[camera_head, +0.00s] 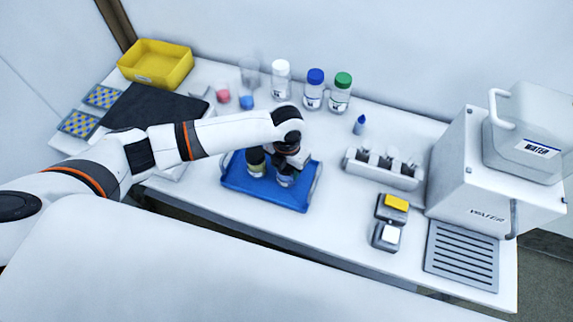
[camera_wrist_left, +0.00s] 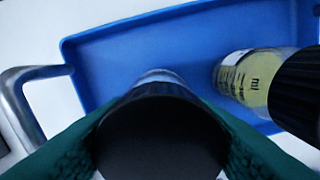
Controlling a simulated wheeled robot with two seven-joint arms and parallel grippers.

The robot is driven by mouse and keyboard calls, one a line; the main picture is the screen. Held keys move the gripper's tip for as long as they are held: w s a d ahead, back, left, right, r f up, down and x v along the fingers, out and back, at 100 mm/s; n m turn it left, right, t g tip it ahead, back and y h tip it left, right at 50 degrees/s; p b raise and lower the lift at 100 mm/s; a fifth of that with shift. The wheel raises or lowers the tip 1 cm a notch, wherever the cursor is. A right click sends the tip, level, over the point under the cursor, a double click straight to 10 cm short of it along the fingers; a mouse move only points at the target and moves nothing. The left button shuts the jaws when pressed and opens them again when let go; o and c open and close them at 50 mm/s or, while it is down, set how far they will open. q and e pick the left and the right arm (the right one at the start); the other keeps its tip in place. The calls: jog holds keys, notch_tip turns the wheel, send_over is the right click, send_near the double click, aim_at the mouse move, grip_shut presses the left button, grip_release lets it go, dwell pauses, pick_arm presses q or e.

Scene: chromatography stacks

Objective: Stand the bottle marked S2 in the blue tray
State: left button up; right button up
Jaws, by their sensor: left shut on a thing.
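The blue tray (camera_head: 258,194) lies on the bench and fills much of the left wrist view (camera_wrist_left: 125,60). My left gripper (camera_head: 290,162) is over its right part, pointing down and shut on a black-capped bottle (camera_head: 286,180). In the left wrist view the cap (camera_wrist_left: 160,135) sits between the green finger pads and hides most of the bottle. I cannot read its label or tell if its base touches the tray. A second black-capped bottle (camera_head: 256,166) with yellowish contents stands in the tray to the left; it also shows in the left wrist view (camera_wrist_left: 245,80).
White-, blue- (camera_head: 314,90) and green-capped bottles stand at the back. A yellow bin (camera_head: 155,64) is back left. A white rack (camera_head: 384,168), a small two-button device (camera_head: 391,208) and a water unit (camera_head: 480,165) stand on the right. Bench between tray and rack is clear.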

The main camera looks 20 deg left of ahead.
pick_arm(q)
jog(key=o, duration=1.1)
jog(key=shift+r, duration=0.55)
notch_tip(320, 180, up, 11)
jog(key=shift+r+b, duration=0.1)
jog(key=shift+b, duration=0.4)
